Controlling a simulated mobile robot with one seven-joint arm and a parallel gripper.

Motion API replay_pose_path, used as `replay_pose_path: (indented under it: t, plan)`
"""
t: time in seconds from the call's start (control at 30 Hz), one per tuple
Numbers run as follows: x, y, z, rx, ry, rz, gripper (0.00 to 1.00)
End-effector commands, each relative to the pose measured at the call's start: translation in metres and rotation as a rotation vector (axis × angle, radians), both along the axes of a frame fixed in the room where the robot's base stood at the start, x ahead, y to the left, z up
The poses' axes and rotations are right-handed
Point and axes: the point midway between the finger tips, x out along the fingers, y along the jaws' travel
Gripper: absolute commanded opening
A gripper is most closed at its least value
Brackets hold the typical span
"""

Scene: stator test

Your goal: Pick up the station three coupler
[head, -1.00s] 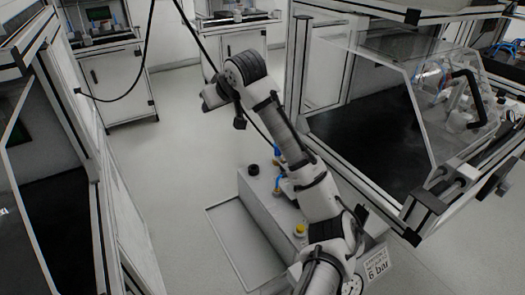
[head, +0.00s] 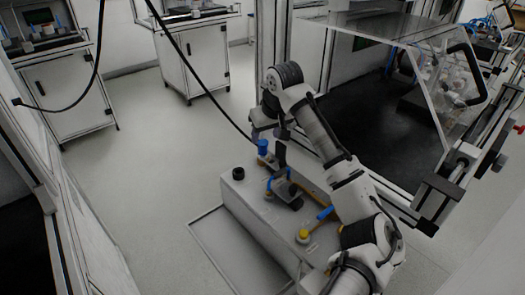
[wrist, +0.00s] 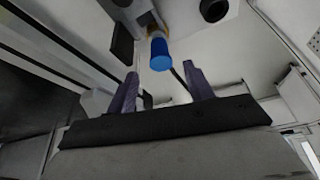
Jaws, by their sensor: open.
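A blue cylindrical coupler (head: 262,147) stands on a tan-ringed fitting on the grey box, at its far end. In the wrist view the blue coupler (wrist: 160,54) is just beyond and between the fingertips. I cannot read a station label on it. My gripper (wrist: 162,80) is open and empty, its two dark fingers apart. In the head view my gripper (head: 270,135) is beside and above the blue coupler, partly hidden by the wrist. Contact with the coupler does not show.
The grey box (head: 258,205) also carries a black round cap (head: 238,173), a yellow knob (head: 303,237) and a blue-handled part (head: 325,213). A black cable (head: 190,75) hangs down towards the box. A clear-shielded cabinet (head: 400,150) stands at right. Open floor lies left.

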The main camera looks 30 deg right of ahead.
Motion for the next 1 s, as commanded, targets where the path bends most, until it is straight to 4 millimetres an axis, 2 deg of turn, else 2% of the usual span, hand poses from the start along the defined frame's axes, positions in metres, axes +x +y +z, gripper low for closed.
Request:
replay_pose_path:
  t: [0.17, 0.5, 0.77, 1.0]
  plan:
    - [0.004, 0.0, -0.011, -0.001, 0.0, 0.0, 0.52]
    - [0.017, 0.0, -0.053, 0.0, 0.001, 0.0, 0.52]
    - [0.018, 0.0, -0.057, 0.0, 0.0, 0.001, 0.52]
    - [0.018, 0.0, -0.057, 0.0, 0.0, 0.001, 0.23]
